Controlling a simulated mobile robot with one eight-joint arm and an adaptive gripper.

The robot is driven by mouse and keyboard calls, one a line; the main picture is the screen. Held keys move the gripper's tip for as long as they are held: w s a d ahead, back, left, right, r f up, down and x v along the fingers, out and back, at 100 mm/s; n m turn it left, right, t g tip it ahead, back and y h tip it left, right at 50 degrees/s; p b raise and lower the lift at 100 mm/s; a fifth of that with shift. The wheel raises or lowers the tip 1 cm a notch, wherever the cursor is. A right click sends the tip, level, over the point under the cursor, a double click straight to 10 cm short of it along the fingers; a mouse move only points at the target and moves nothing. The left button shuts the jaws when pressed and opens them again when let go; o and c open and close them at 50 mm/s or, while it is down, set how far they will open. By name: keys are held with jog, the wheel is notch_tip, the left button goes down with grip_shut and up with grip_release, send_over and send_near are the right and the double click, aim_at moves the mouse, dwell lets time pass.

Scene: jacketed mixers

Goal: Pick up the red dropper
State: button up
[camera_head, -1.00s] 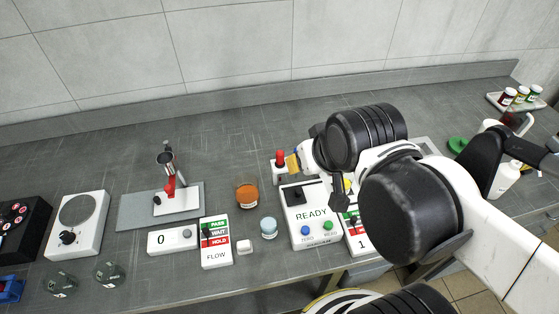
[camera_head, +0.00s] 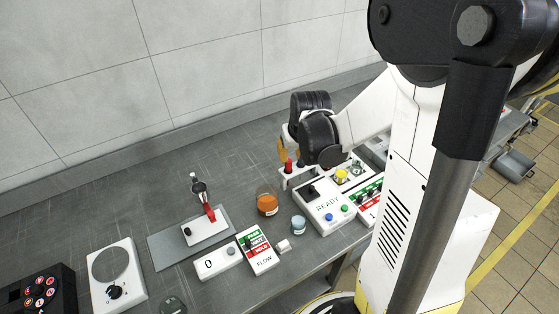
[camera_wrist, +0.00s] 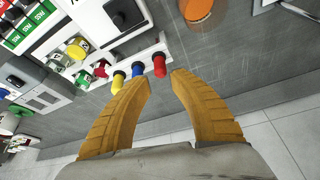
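The red dropper (camera_wrist: 159,65) stands with its red bulb up in a white rack (camera_wrist: 164,46), at the end of a row beside a blue dropper (camera_wrist: 137,69) and a yellow one (camera_wrist: 117,80). Its red bulb also shows in the head view (camera_head: 288,165), under my gripper. My gripper (camera_wrist: 161,79) is open and empty. Its two orange fingers point toward the red dropper, and the bulb shows in line with the gap between the fingertips. I cannot tell how far the tips are from it. In the head view my wrist partly hides the rack.
A white READY box (camera_head: 325,206) with knob and buttons stands right beside the rack. An orange jar (camera_head: 267,204) and a pale blue jar (camera_head: 299,224) stand to the left. Bare grey counter (camera_head: 120,205) lies behind, up to the wall.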

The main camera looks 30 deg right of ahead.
aim_at(289, 160)
jog(key=x, duration=0.2)
jog(key=b+x, duration=0.1)
jog(key=x, duration=0.1)
jog(key=b+x, duration=0.1)
jog(key=x, duration=0.2)
jog(key=shift+w+d+r, duration=0.1)
jog(key=shift+w+r, duration=0.05)
jog(key=shift+w, duration=0.2)
jog(key=shift+c, duration=0.4)
jog(key=c, duration=0.4)
